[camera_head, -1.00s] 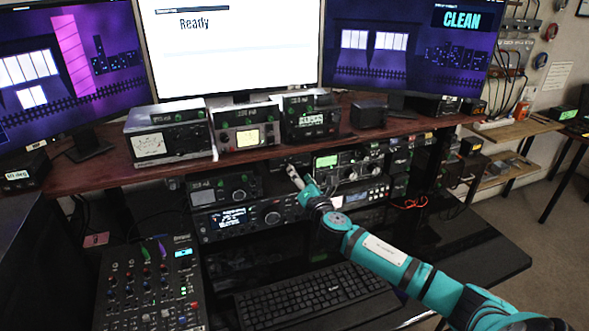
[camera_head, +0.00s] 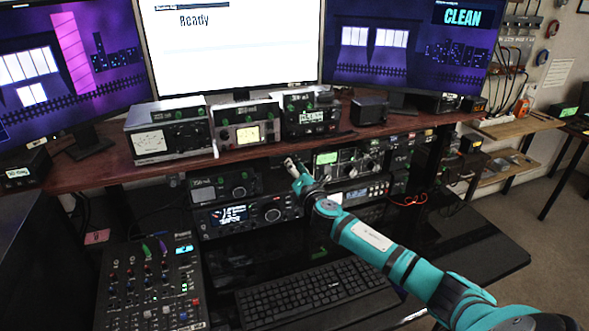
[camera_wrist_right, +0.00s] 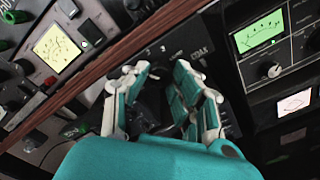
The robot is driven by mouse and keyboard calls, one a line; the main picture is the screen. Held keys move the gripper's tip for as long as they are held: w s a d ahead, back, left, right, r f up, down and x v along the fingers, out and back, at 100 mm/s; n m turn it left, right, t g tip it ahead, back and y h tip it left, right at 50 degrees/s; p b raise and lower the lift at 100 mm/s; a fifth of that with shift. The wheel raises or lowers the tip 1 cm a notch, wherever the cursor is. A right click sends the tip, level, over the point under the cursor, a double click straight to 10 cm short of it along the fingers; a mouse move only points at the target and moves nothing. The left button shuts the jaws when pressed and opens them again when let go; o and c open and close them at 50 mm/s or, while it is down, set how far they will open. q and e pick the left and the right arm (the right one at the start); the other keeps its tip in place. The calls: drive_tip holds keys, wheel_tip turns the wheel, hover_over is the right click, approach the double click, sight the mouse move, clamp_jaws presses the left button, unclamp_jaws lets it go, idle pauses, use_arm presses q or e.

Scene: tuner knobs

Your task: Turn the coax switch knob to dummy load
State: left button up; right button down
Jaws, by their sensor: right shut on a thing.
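The coax switch is a dark panel under the wooden shelf, with part of a "COAX" label (camera_wrist_right: 200,50) and small white position marks showing in the right wrist view. Its black knob (camera_wrist_right: 153,95) sits between the fingers of my right gripper (camera_wrist_right: 165,88), mostly hidden by them. The gripper is shut on this knob. In the head view my right gripper (camera_head: 291,164) is small at the panel below the shelf edge, and the knob cannot be made out there. Which position the knob points to is hidden. My left gripper is not in view.
The wooden shelf (camera_head: 110,172) runs just above the gripper, with several meters on it. A radio with a green display (camera_head: 327,158) sits right of the gripper, and another radio (camera_head: 228,215) below left. A mixer (camera_head: 150,285) and keyboard (camera_head: 315,290) lie in front.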

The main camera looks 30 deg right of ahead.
drive_tip(key=shift+m, duration=0.3)
drive_tip(key=m+p, duration=0.1)
drive_tip(key=m, duration=2.2)
idle(0.6)
drive_tip(key=c, duration=1.1)
unclamp_jaws()
